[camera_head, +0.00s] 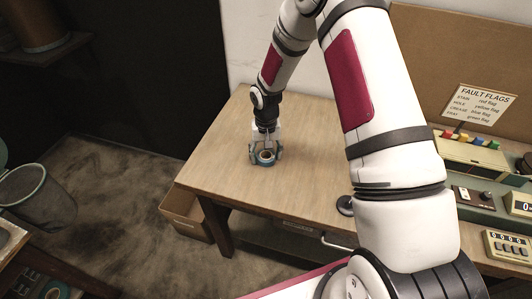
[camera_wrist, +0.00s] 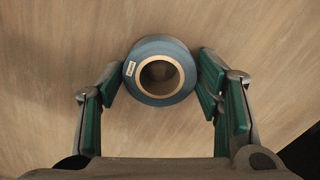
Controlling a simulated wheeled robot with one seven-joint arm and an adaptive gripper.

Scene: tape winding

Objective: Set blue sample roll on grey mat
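The blue sample roll (camera_wrist: 143,87) is a short blue ring with a tan core, an open centre and a small pale label. In the wrist view it lies between my gripper's green-padded fingers (camera_wrist: 160,75), which appear to touch it on both sides. In the head view my gripper (camera_head: 266,154) points down at the left part of the wooden table, with the blue roll (camera_head: 266,162) at its tips. The roll is on or just above the wood; I cannot tell which. No grey mat can be made out in either view.
The wooden table (camera_head: 225,180) is clear around the gripper. A dark round object (camera_head: 345,205) sits near its front edge. A fault flags sign (camera_head: 483,103), coloured flags and counter boxes (camera_head: 508,246) stand at the right. An open cardboard box (camera_head: 184,217) is on the floor.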

